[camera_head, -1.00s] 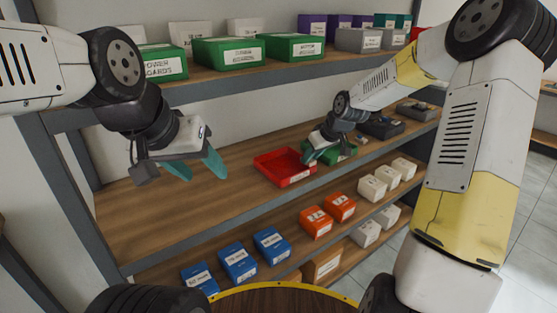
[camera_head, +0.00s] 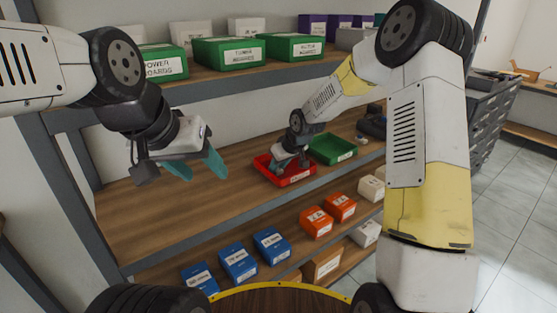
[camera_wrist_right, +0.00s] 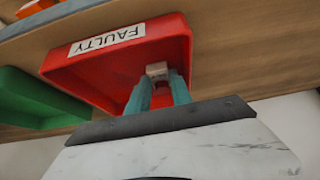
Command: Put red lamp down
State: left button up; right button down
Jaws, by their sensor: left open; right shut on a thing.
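The red lamp (camera_wrist_right: 161,99) is held between the teal fingers of my right gripper (camera_wrist_right: 160,90) in the right wrist view. A small beige end (camera_wrist_right: 157,69) shows past the fingertips. My right gripper (camera_head: 284,166) is shut on it, over the red tray (camera_head: 300,181) on the middle shelf. The tray's label reads FAULTY in the wrist view (camera_wrist_right: 106,40). Whether the lamp touches the tray floor I cannot tell; the gripper hides the lamp in the head view. My left gripper (camera_head: 200,168) is open and empty above the bare left part of that shelf.
A green tray (camera_head: 334,151) stands right beside the red one. Blue boxes (camera_head: 238,264) and orange boxes (camera_head: 317,222) stand on the lower shelf. The upper shelf (camera_head: 250,73) with green boxes runs above my grippers. The middle shelf's left part is free.

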jog(key=c, duration=1.1)
grip_release()
jog(key=shift+c, duration=0.2)
jog(key=s+d+r+m+h, duration=0.1)
jog(key=s+d+r+m, duration=0.1)
jog(key=s+d+r, duration=0.6)
jog(key=s+d+r+m+h, duration=0.1)
jog(key=s+d+r, duration=0.2)
jog(key=s+r, duration=0.9)
jog(key=s+d+m, duration=0.1)
jog(key=s, duration=0.6)
jog(key=s+d+r+m+t, duration=0.1)
jog(key=s+d+m, duration=0.1)
jog(key=s, duration=0.5)
jog(key=shift+s+d+r+m, duration=0.2)
jog(key=shift+s+d+m, duration=0.1)
jog(key=shift+s, duration=0.05)
